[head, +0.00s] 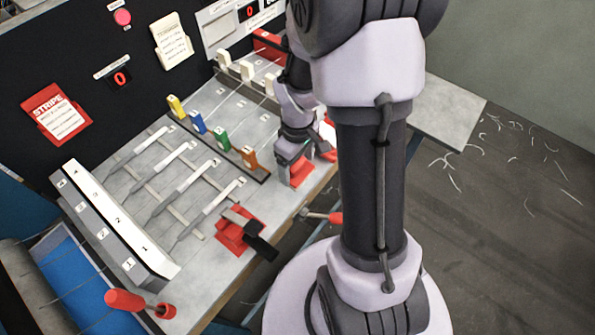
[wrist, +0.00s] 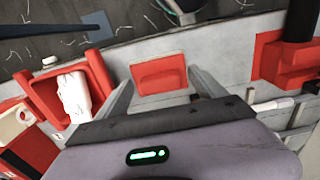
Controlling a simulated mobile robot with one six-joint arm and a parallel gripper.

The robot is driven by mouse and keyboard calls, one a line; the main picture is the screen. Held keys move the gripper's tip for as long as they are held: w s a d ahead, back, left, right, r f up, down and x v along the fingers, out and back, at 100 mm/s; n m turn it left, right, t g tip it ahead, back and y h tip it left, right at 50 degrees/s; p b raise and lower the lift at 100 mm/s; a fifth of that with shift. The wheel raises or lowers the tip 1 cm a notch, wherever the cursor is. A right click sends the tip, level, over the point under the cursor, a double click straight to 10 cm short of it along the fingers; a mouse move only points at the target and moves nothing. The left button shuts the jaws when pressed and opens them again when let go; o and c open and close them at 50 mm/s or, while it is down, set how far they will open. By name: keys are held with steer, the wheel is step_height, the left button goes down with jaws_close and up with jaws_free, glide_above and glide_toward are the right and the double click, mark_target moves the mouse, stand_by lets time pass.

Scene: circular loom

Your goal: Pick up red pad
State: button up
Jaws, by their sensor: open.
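The red pad (wrist: 158,74) lies on the grey bench top near its edge, in the middle of the wrist view. My gripper (wrist: 162,82) is open, with one finger on each side of the pad as seen from the wrist. I cannot tell whether the fingertips touch the pad or are at its height. In the head view my gripper (head: 301,168) is low over the bench's front edge, and a red patch of the pad (head: 298,173) shows by the fingers, partly hidden by them.
A red tray with a white object (wrist: 75,95) is left of the pad in the wrist view. A red block with a black handle (head: 240,230) is on the other side. Coloured levers (head: 212,130), a red-handled tool (head: 322,216) and a numbered rack (head: 115,225) are nearby.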

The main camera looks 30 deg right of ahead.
steer(key=c, duration=1.6)
